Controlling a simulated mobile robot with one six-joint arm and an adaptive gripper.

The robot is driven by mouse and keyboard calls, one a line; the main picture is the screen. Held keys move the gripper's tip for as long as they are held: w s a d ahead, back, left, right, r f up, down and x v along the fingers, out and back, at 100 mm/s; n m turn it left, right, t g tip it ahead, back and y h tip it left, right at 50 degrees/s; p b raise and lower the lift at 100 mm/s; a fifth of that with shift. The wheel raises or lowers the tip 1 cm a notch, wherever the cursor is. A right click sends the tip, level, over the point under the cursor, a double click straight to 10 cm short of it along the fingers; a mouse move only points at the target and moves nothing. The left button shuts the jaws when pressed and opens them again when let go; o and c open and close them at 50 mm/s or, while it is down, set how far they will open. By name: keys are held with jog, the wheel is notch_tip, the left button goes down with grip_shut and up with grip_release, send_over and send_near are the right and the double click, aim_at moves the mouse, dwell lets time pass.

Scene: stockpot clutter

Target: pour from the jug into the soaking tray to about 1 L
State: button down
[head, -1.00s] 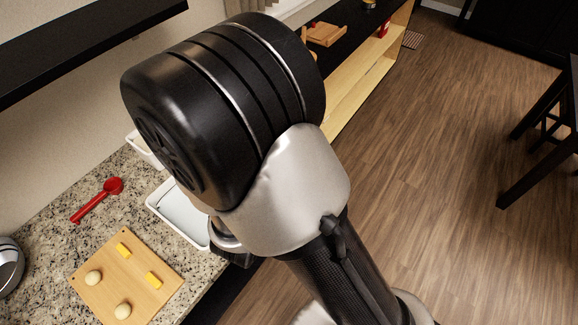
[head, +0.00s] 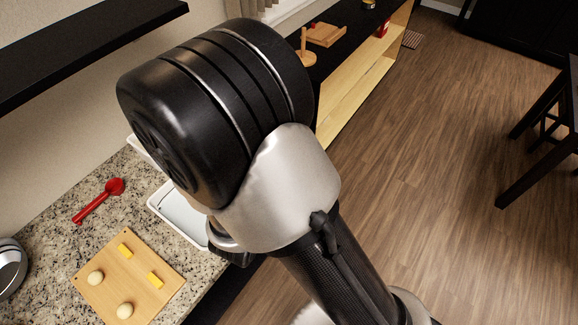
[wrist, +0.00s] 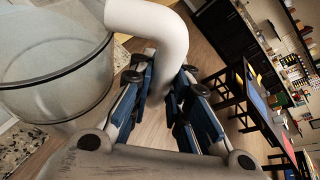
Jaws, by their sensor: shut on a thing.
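The jug (wrist: 55,65) is a large clear vessel with a dark ring around it, filling the left of the wrist view. My gripper (wrist: 164,80) is shut on its thick pale handle (wrist: 150,22). The level of any liquid inside the jug is hard to make out. The soaking tray (head: 163,205) is a shallow white tray on the granite counter in the head view. My arm covers its right side. The jug and my gripper are hidden behind my arm in the head view, so I cannot tell whether liquid is falling into the tray.
A wooden board (head: 105,292) with yellow blocks and pale round pieces lies nearer on the counter. A red scoop (head: 98,201) lies left of the tray. A metal pot (head: 10,268) stands at the left edge. A dark shelf (head: 80,45) overhangs the counter.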

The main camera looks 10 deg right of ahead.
jog(key=shift+w+a+r+n+h+p, duration=0.15)
jog(key=shift+r+n+h+p, duration=0.15)
jog(key=shift+r+n+p, duration=0.65)
dwell(1.2)
jog(key=shift+a+r+h+p, duration=0.25)
jog(key=shift+a+h+p, duration=0.05)
jog(key=shift+p, duration=0.7)
dwell(0.5)
jog(key=shift+w+a+r+n+h+p, duration=0.15)
jog(key=shift+a+r+n+h+p, duration=0.2)
jog(key=shift+n+p, duration=0.3)
jog(key=shift+w+a+r+n+h+p, duration=0.1)
jog(key=shift+a+n+h+p, duration=0.25)
jog(key=shift+p, duration=0.35)
dwell(3.0)
